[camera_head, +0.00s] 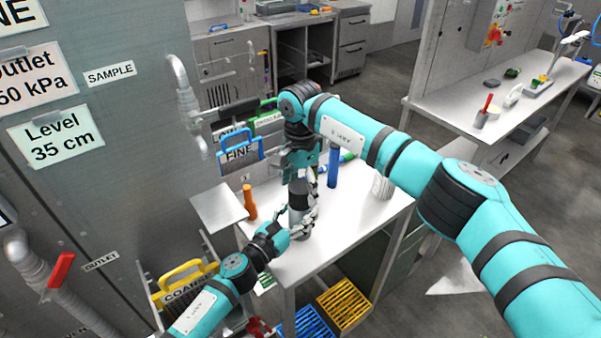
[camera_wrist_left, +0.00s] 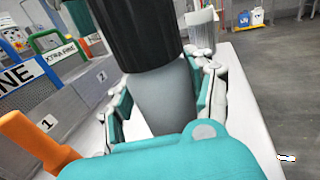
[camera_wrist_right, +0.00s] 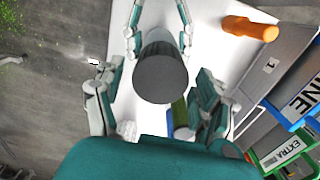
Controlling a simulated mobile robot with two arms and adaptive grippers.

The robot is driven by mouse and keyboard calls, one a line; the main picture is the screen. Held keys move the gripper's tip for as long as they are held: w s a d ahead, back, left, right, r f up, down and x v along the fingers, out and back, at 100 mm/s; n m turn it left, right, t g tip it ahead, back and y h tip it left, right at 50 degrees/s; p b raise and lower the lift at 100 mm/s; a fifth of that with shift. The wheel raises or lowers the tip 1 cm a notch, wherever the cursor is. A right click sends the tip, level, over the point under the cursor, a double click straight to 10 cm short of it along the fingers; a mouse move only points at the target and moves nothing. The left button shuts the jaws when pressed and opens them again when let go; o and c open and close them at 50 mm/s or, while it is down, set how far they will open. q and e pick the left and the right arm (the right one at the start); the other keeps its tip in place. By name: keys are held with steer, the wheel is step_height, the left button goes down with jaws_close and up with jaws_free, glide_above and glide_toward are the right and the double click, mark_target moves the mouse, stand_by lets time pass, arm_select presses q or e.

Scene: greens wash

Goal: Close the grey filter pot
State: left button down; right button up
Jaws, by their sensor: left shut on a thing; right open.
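The grey filter pot (camera_head: 300,226) stands upright near the table's front left part, with a dark lid (camera_head: 298,190) on top. In the left wrist view the grey body (camera_wrist_left: 165,100) shows below the black lid (camera_wrist_left: 140,38); I cannot tell whether the lid is tight. My left gripper (camera_head: 301,212) is shut around the pot's body from the front. My right gripper (camera_head: 302,165) is above the pot, pointing down and open. In the right wrist view the lid's round top (camera_wrist_right: 160,78) lies between its spread fingers (camera_wrist_right: 158,100), with gaps at both sides.
An orange bottle (camera_head: 250,203) stands left of the pot. A blue cylinder (camera_head: 333,168) and a white ribbed cup (camera_head: 381,186) stand to the right. A blue-handled FINE frame (camera_head: 240,152) is behind. The table's front right part is clear.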

steer(key=shift+f, duration=1.6)
steer(key=c, duration=1.2)
steer(key=m, duration=0.4)
steer(key=shift+m, duration=0.4)
steer(key=m, duration=1)
steer(key=shift+m, duration=0.3)
steer(key=m, duration=0.5)
steer(key=shift+m, duration=0.4)
steer(key=o, duration=1.3)
steer(key=shift+c, duration=0.2)
